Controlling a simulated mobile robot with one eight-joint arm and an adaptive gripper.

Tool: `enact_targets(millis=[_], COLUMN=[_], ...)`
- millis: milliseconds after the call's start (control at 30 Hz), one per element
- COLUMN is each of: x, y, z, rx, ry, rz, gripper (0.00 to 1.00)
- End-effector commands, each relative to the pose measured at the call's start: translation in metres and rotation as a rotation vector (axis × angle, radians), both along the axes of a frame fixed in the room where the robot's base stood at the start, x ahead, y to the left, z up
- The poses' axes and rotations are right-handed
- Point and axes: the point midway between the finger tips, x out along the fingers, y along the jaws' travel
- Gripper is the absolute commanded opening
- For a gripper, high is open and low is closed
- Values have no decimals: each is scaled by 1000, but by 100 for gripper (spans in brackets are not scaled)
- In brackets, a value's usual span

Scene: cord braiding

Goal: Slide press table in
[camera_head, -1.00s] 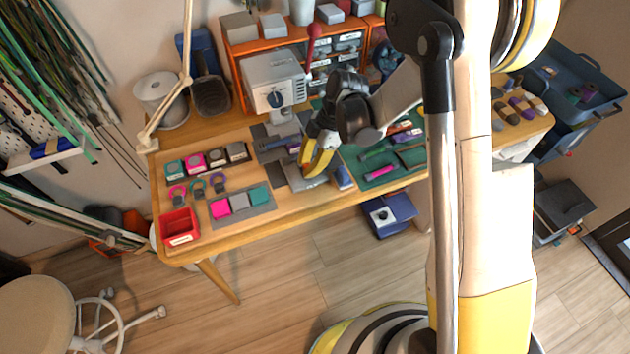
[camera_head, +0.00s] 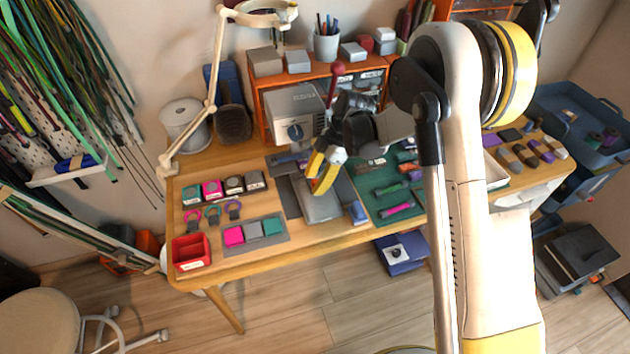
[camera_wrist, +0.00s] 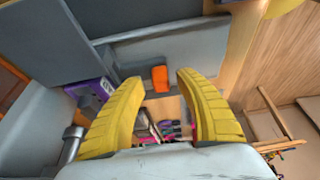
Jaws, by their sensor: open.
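The grey press (camera_head: 293,112) stands at the back of the wooden bench, with a red-knobbed lever at its right. A flat grey plate (camera_head: 322,208), which looks like the press table, extends in front of it toward the bench edge. My gripper (camera_head: 319,184) is over this plate, its yellow fingers apart and pointing down. In the wrist view the open fingers flank a small orange block (camera_wrist: 160,78) on a grey surface (camera_wrist: 165,52). I cannot tell whether either finger touches it. My arm and gripper hide part of the press front and plate.
Left of the plate are a tray of coloured blocks (camera_head: 286,239) and a red bin (camera_head: 190,266). A green mat (camera_head: 370,190) with tools lies to the right. An orange shelf (camera_head: 262,108) surrounds the press. A lamp arm (camera_head: 213,90) rises at the left.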

Motion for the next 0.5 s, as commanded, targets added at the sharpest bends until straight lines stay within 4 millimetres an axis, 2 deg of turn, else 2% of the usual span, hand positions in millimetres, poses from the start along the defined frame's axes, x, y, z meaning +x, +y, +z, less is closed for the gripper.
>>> enact_targets(millis=[167, 500], x=[1, 8], y=[-4, -31], z=[10, 77], rx=[0, 0], ry=[0, 1], rz=[-1, -2], gripper=[41, 41])
